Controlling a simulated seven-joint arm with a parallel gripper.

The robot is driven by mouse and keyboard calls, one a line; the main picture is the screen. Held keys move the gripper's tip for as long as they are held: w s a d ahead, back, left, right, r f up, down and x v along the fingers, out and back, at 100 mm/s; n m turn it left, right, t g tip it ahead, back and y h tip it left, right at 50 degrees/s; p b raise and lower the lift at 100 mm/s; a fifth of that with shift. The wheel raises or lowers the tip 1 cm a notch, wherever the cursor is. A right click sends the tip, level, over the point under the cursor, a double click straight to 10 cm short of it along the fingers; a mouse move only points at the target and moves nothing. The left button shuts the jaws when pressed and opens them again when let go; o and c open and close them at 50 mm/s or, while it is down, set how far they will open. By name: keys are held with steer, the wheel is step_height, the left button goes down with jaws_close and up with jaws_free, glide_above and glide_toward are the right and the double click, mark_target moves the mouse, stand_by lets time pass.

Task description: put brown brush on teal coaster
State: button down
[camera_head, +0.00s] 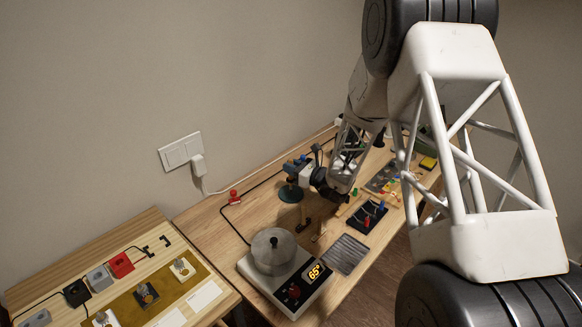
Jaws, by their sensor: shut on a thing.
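A dark teal round disc, which looks like the teal coaster (290,194), lies on the workbench left of my gripper. A blue and black device stands at or just behind it. My gripper (325,190) is low over the bench, just right of the disc, and is shut on a small brown thing that looks like the brown brush (319,231). The fingertips are small and dark, so the exact grip is hard to see. The brown piece shows below the gripper, in front of the disc and apart from it.
A hot plate with a metal pot (273,250) and a lit display stands in front. A ridged grey mat (346,254) and a dark tray (365,216) with coloured tools lie to the right. A red-topped item (233,196) is near the wall. A second bench is at lower left.

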steer(key=shift+f, duration=0.1)
steer(key=c, duration=1.1)
jaws_free()
steer(key=shift+o, duration=0.2)
steer(key=shift+s+d, duration=0.1)
steer(key=shift+d, duration=0.05)
steer(key=v, duration=1.1)
steer(key=shift+s+d, duration=0.25)
steer(key=shift+r, duration=0.25)
